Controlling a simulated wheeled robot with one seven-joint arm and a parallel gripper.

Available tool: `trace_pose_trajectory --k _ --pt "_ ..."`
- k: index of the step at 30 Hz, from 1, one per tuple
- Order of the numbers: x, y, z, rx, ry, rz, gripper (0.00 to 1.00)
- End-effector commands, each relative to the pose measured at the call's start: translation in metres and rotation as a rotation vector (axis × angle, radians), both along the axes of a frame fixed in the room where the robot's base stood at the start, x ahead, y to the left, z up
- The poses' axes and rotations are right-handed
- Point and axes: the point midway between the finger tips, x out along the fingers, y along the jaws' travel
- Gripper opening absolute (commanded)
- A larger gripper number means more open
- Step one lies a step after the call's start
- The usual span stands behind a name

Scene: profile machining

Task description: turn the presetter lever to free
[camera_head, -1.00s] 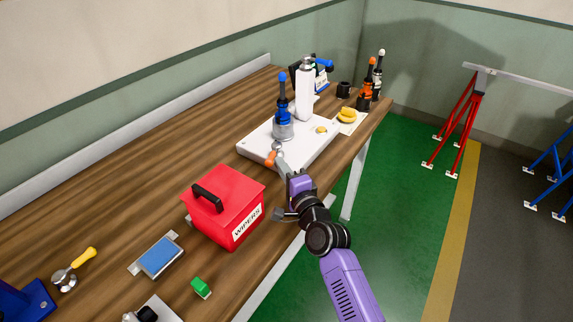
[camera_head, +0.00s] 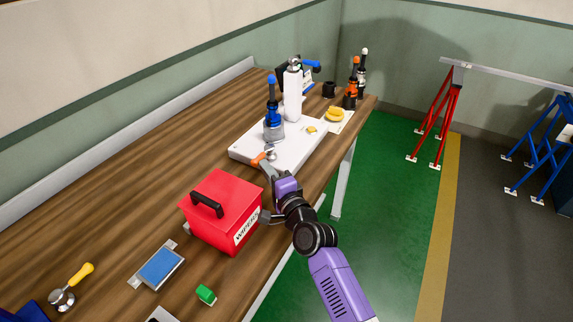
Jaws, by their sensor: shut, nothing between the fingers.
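The presetter's white base plate (camera_head: 250,150) lies on the wooden bench. A grey round spindle holder (camera_head: 274,134) on it carries a blue tool holder (camera_head: 273,112), and a white column (camera_head: 293,92) stands behind. A lever with an orange-red knob (camera_head: 257,159) and a silver pivot (camera_head: 270,152) sits at the plate's near edge. My gripper (camera_head: 264,168) is shut and empty, with its tips close to the lever knob. I cannot tell whether they touch it. My gripper and wrist cover part of the plate's near edge.
A red wipers box (camera_head: 222,205) stands just left of my wrist. A blue pad (camera_head: 160,266), a green block (camera_head: 206,294) and a yellow-handled tool (camera_head: 76,282) lie nearer. Orange (camera_head: 351,90) and black-white (camera_head: 361,72) tool holders stand at the far end.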

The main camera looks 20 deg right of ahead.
Motion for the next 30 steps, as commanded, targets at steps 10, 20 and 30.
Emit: trace_pose_trajectory --k 10,20,30 --pt "-0.006 0.017 0.004 0.001 0.000 0.030 0.00" --pt "-0.060 0.001 0.002 0.001 0.000 0.010 0.00" --pt "-0.082 -0.006 0.003 0.001 -0.004 0.001 0.00"
